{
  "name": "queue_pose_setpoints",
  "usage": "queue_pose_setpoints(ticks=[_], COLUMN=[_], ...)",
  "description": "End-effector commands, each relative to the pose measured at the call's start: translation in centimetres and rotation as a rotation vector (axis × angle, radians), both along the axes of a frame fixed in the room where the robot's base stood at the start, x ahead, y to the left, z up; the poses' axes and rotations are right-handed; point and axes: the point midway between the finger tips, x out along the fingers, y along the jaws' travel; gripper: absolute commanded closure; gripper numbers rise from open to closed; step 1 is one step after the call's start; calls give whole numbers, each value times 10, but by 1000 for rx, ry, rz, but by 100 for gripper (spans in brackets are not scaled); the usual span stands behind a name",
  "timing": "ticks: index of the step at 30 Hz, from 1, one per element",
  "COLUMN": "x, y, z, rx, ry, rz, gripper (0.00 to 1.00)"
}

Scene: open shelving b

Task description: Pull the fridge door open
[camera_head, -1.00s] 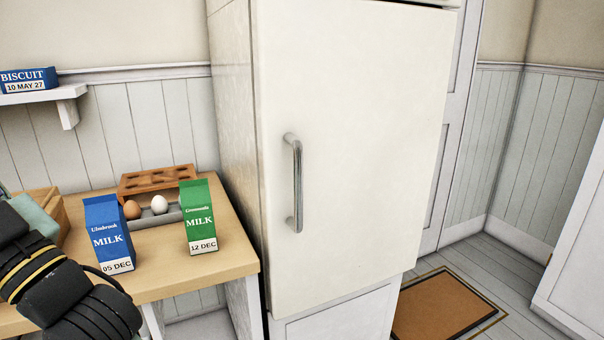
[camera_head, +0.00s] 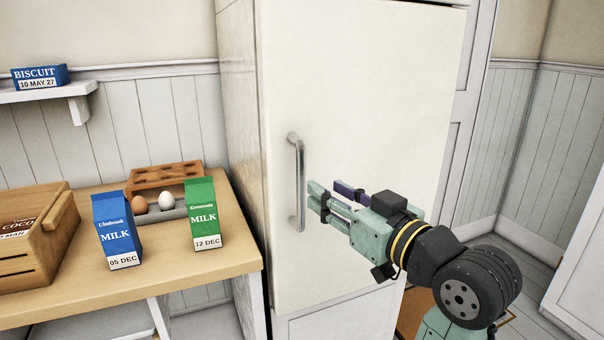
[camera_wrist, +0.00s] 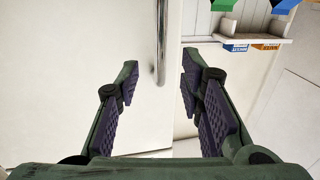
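The fridge door (camera_head: 360,100) is a tall cream-white panel that looks shut, with no visible gap. Its vertical metal handle (camera_head: 298,180) is near the door's left edge. My gripper (camera_head: 325,192) is just right of the handle in the head view, fingers pointing left toward it. In the wrist view the fingers of my gripper (camera_wrist: 160,66) are spread wide with nothing held. The handle (camera_wrist: 161,40) shows between and beyond the fingertips there, its end near their level. I see no contact between fingers and handle.
Left of the fridge, a wooden table (camera_head: 190,262) holds a blue milk carton (camera_head: 117,230), a green milk carton (camera_head: 203,215), eggs and a wooden crate (camera_head: 35,245). A wall shelf (camera_head: 45,93) holds a biscuit box (camera_head: 40,76). Floor shows at the right.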

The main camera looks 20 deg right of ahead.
Motion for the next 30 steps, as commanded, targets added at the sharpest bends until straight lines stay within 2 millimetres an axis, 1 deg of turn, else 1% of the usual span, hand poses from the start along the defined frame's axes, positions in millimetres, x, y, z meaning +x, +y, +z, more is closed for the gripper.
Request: queue_pose_setpoints(ticks=[3,9,12,15,19,26,27,30], x=[23,60,74,84,90,90,90,90], y=[7,15,18,20,22,22,22,22], z=[1,1,1,1,0,0,0,0], rx=[1,2,2,2,1,0,0,1], ry=[2,3,0,0,0,-1,-1,-1], rz=[5,3,2,1,1,0,0,0], gripper=[65,65,65,65,65,65,66,73])
